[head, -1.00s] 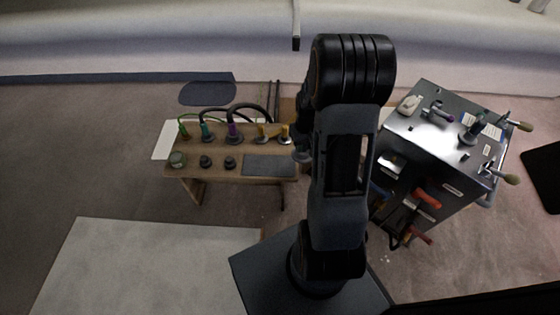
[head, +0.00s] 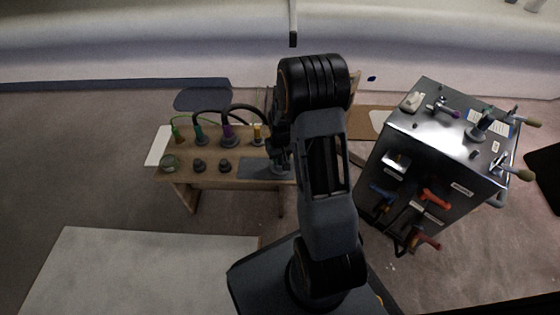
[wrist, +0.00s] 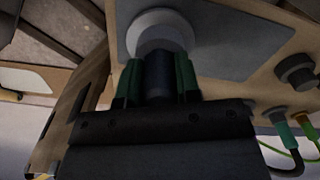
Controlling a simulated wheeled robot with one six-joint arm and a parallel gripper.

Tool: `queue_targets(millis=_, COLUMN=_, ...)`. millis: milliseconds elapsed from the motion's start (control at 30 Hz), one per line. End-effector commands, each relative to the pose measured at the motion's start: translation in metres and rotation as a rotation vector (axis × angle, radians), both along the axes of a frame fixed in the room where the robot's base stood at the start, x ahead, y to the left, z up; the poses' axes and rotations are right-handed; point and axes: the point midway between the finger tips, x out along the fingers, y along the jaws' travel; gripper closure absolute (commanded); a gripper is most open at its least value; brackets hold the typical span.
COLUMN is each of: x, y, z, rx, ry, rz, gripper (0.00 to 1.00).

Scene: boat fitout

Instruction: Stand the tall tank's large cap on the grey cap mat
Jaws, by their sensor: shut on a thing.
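The large cap (wrist: 161,31) has a wide pale grey flange and a dark round grip. My gripper (wrist: 158,84) is shut on that grip, with a green-sided finger on each side. The cap's flange is over the grey cap mat (wrist: 235,47) in the wrist view; I cannot tell whether it touches it. In the head view the mat (head: 254,167) lies at the right front of the small wooden bench, and my gripper (head: 280,160) is over its right end, partly hidden by my arm.
The wooden bench (head: 215,177) also carries dark knobs (head: 199,165) along its front and several coloured hose ends (head: 228,135) behind. A metal cabinet (head: 440,145) with levers and valves stands to the right. A pale sheet (head: 140,275) lies on the floor at front left.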

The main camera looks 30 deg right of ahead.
Motion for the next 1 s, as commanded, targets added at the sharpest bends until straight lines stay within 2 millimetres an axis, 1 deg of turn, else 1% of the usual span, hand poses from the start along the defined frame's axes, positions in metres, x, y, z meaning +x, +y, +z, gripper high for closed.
queue_targets(millis=33, x=0.0004, y=-0.0002, z=-0.0041, rx=0.000, ry=-0.001, rz=0.000, gripper=0.95)
queue_targets(millis=233, x=0.0005, y=-0.0004, z=-0.0016, rx=0.000, ry=-0.002, rz=0.000, gripper=0.95)
queue_targets(millis=400, x=0.0004, y=-0.0004, z=-0.0058, rx=0.000, ry=-0.002, rz=0.000, gripper=0.95)
queue_targets(millis=433, x=0.0004, y=-0.0005, z=-0.0046, rx=0.000, ry=-0.002, rz=0.000, gripper=0.66)
queue_targets(millis=667, x=0.0003, y=-0.0004, z=-0.0043, rx=0.000, ry=-0.002, rz=0.000, gripper=0.44)
queue_targets(millis=900, x=0.0004, y=-0.0005, z=-0.0035, rx=0.000, ry=-0.002, rz=0.000, gripper=0.44)
queue_targets(millis=1000, x=0.0005, y=-0.0006, z=0.0033, rx=0.000, ry=-0.003, rz=0.000, gripper=0.44)
